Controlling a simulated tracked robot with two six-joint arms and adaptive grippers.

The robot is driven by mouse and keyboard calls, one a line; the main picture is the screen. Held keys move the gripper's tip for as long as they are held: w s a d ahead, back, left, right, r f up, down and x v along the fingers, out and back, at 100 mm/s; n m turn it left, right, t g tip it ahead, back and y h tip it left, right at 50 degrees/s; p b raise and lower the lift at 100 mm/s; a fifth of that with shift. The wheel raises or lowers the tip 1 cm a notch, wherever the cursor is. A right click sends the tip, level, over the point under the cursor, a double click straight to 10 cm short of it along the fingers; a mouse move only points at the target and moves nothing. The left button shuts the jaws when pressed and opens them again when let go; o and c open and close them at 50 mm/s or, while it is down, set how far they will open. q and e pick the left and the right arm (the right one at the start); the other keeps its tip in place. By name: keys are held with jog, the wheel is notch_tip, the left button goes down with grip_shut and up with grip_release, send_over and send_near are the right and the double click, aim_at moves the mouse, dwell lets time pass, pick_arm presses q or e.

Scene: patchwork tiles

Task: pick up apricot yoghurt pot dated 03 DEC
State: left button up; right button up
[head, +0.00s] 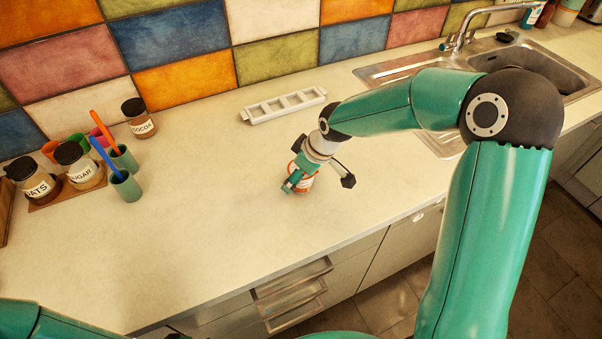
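A small pot (304,184) with orange and white on it stands on the counter near the middle of the head view. It is partly hidden by my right gripper, and I cannot read its flavour or date. My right gripper (318,186) is over the pot with its fingers spread, one at the pot's left front and the dark-tipped one out to the right. A gap shows between the pot and the right fingertip. My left arm shows at the lower left edge; its gripper is not in view.
A white compartmented tray (247,117) lies behind the pot near the tiled wall. Jars of cocoa (143,127), sugar (84,177) and oats (36,188) and green cups (126,187) stand at the left. A sink (545,68) is at the right. The counter's front left is clear.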

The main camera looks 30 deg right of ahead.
jog(key=shift+f, duration=0.1)
jog(key=shift+c, duration=0.2)
jog(key=c, duration=1.3)
jog(key=shift+w, duration=0.1)
